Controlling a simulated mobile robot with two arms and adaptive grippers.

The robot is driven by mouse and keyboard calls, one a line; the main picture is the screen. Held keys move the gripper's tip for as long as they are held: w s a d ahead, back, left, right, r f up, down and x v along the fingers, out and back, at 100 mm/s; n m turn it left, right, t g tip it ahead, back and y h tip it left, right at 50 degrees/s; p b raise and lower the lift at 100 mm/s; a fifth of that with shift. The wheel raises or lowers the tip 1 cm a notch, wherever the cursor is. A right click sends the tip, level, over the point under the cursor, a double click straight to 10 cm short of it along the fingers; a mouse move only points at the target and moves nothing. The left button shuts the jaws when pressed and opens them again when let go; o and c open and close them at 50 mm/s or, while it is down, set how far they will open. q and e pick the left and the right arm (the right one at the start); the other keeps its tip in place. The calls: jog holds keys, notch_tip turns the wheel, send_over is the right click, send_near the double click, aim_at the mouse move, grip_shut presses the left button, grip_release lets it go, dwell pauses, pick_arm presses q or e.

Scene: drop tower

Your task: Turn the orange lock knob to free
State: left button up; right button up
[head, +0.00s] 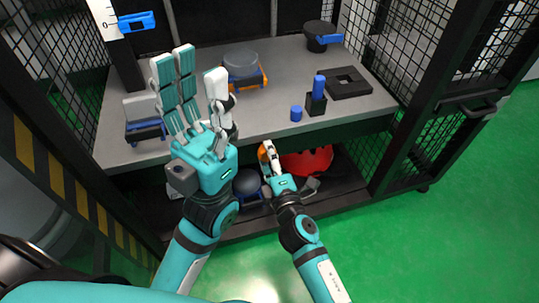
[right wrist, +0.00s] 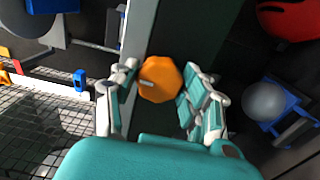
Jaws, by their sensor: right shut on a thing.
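The orange lock knob (right wrist: 160,80) is eight-sided with a small pale mark on its face. In the right wrist view it sits between the fingers of my right gripper (right wrist: 158,88), which is shut on it from both sides. In the head view the knob (head: 262,154) shows partly beside the right gripper's fingers, just below the shelf's front edge. My left gripper (head: 193,75) is open and empty, fingers spread, above the left part of the shelf. Which way the mark counts as free cannot be told.
The grey shelf (head: 180,75) carries a clear-topped blue and orange item (head: 243,68), a blue cylinder (head: 296,113), a black block with a blue peg (head: 317,98) and a black square frame (head: 347,83). A red helmet (head: 307,161) lies below. Mesh panels stand at the sides.

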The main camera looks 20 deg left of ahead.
jog(key=shift+f, duration=0.1)
dwell(0.4)
jog(key=o, duration=1.2)
jog(key=shift+c, duration=0.2)
jog(key=v, duration=1.2)
